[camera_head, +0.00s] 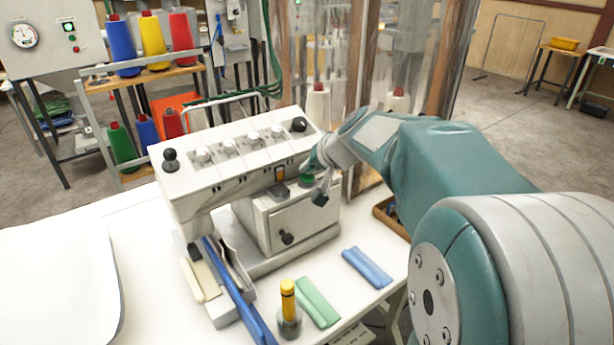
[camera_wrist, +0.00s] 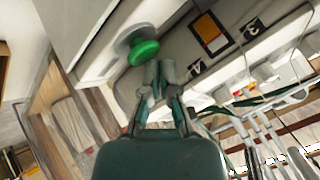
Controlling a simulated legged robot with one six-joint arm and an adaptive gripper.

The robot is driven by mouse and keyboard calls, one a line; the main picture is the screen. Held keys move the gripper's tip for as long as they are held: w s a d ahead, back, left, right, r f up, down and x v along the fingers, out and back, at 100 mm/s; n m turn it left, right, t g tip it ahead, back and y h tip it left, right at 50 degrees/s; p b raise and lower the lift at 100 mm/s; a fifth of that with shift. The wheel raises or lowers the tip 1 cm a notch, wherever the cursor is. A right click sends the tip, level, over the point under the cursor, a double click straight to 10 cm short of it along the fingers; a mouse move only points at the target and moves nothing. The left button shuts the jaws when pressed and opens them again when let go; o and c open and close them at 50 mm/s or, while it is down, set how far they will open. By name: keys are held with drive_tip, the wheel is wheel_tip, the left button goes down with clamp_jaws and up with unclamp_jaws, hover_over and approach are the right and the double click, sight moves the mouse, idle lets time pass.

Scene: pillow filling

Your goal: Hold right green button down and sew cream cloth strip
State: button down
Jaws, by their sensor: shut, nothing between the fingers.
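The white sewing machine (camera_head: 228,170) stands on the white table. A green button (camera_head: 306,181) sits on the box at its right side; in the wrist view the round green button (camera_wrist: 143,52) is just beyond my fingertips. My gripper (camera_head: 320,193) is shut and empty; in the wrist view its closed fingertips (camera_wrist: 158,78) are close beside the button's lower right. I cannot tell whether they touch it. A cream strip (camera_head: 191,281) lies at the left of the machine's foot, next to a long blue strip (camera_head: 232,290).
A green folded cloth (camera_head: 317,303) and a blue folded cloth (camera_head: 367,268) lie on the table in front of the machine. A yellow-topped cylinder (camera_head: 288,302) stands near the front edge. A thread rack (camera_head: 150,75) is behind. A labelled panel with an orange switch (camera_wrist: 212,35) is close to my fingers.

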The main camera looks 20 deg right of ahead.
drive_tip(key=shift+f, duration=0.55)
idle(0.4)
drive_tip(key=shift+r, duration=0.15)
idle(2.9)
drive_tip(key=shift+r, duration=0.8)
drive_tip(key=shift+r, duration=0.1)
drive_tip(key=shift+r, duration=2.45)
drive_tip(key=s+a+f+n+g+h, duration=0.1)
drive_tip(key=s+a+f+n, duration=0.1)
drive_tip(key=s, duration=0.6)
drive_tip(key=s+a+f+n+g, duration=0.1)
drive_tip(key=s+a+f, duration=0.3)
drive_tip(key=s, duration=0.5)
drive_tip(key=s+a+f+n+g+h, duration=0.1)
drive_tip(key=s+a+f, duration=0.3)
drive_tip(key=s, duration=0.4)
drive_tip(key=shift+s+a+n+h, duration=0.15)
drive_tip(key=shift+s+n+h, duration=0.15)
drive_tip(key=shift+n, duration=0.5)
